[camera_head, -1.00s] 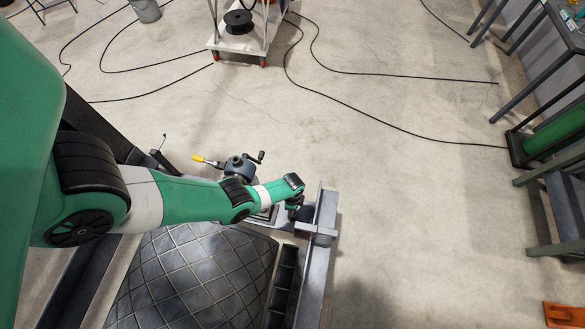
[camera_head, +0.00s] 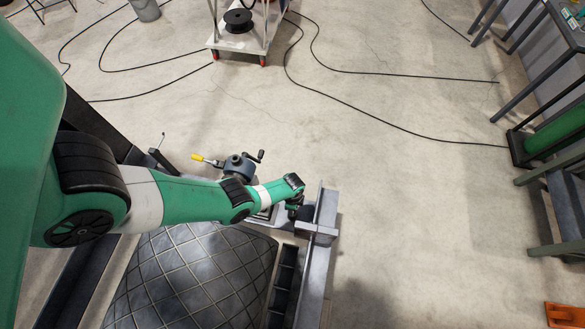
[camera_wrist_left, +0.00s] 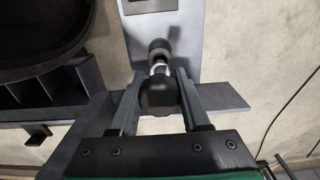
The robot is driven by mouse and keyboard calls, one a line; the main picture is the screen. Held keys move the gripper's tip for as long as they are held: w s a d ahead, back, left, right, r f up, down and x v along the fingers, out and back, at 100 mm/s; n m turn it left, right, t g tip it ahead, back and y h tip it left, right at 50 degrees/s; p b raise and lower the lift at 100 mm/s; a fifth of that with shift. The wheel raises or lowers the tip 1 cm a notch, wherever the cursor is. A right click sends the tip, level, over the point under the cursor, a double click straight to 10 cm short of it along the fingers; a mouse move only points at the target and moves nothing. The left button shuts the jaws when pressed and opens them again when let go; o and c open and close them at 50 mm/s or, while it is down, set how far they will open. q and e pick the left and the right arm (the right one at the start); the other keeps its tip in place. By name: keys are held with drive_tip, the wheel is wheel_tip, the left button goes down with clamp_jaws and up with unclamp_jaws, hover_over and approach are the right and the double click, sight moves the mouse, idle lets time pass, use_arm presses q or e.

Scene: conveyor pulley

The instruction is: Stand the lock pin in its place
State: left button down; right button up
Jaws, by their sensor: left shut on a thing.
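My left gripper (camera_head: 294,211) hangs over the grey steel frame, near where an upright plate meets a crosspiece. In the left wrist view my gripper (camera_wrist_left: 160,74) is shut on a dark, round-headed piece, which looks like the lock pin (camera_wrist_left: 160,96). A short shiny neck shows beyond its head, leading to a dark round end (camera_wrist_left: 159,48) over a grey plate. I cannot tell whether that end belongs to the pin or is its place, nor whether it touches the plate. The head view hides the pin behind my wrist. My right gripper is not in view.
A large drum with diamond-patterned lagging (camera_head: 190,280) lies below my left arm. The steel frame's upright plate (camera_head: 325,208) stands just right of the gripper. A crank-handled unit with a yellow grip (camera_head: 238,165) stands behind the arm. Open floor lies to the right.

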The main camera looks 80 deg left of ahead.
use_arm(q)
drive_tip(key=shift+f, duration=0.2)
idle(0.5)
drive_tip(key=shift+f+b, duration=0.3)
drive_tip(key=shift+b, duration=0.2)
drive_tip(key=shift+f+b, duration=1.6)
drive_tip(key=shift+c, duration=1.5)
unclamp_jaws()
drive_tip(key=shift+r, duration=0.15)
wheel_tip(320, 180, up, 12)
drive_tip(key=p, duration=1.2)
drive_tip(key=shift+f, duration=0.3)
